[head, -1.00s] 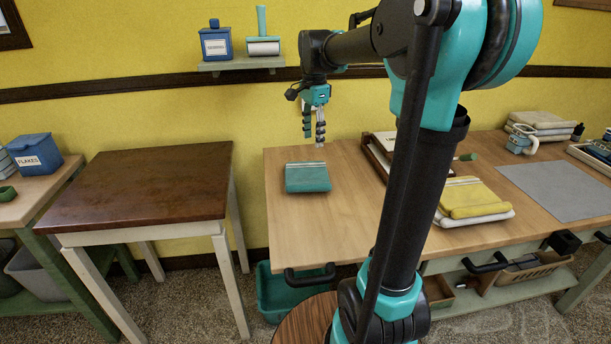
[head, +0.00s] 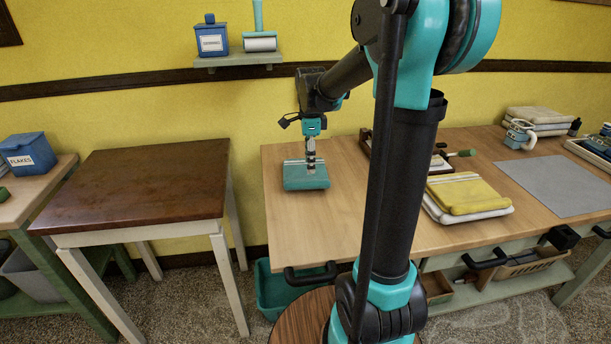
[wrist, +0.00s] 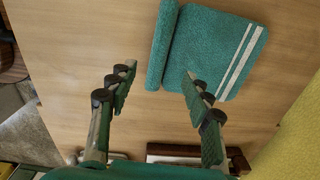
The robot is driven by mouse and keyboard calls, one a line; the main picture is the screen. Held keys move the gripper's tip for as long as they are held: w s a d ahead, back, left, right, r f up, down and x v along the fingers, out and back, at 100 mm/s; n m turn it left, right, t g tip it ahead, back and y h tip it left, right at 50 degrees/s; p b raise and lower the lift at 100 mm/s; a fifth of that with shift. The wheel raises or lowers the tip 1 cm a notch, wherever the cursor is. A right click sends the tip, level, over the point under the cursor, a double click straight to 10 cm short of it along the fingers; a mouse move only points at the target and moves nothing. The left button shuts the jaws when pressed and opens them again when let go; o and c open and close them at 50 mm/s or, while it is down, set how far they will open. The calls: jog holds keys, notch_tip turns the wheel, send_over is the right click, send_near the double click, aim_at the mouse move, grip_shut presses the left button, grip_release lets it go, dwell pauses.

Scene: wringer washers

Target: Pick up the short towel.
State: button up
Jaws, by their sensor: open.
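A small teal folded towel (head: 303,183) with white stripes lies on the light wooden table (head: 335,222), near its left end. I take it as the short towel. In the wrist view the towel (wrist: 208,40) shows a thick rolled edge at its left and a flatter striped part at its right. My gripper (head: 311,171) points down over the towel in the head view. In the wrist view my gripper (wrist: 158,78) is open and empty. Its left fingertip is left of the rolled edge, and its right fingertip overlaps the flat part. I cannot tell whether either touches.
A yellow folded towel (head: 466,194) lies on a white one (head: 433,210) to the right. A grey mat (head: 555,183) lies farther right. A dark-topped table (head: 140,185) stands left across a gap. The wooden table is bare in front of the teal towel.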

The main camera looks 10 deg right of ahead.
aim_at(307, 181)
jog(key=shift+a+f, duration=0.2)
jog(key=shift+f, duration=1.55)
jog(key=shift+a+f, duration=0.2)
jog(key=shift+f, duration=1.5)
grip_shut()
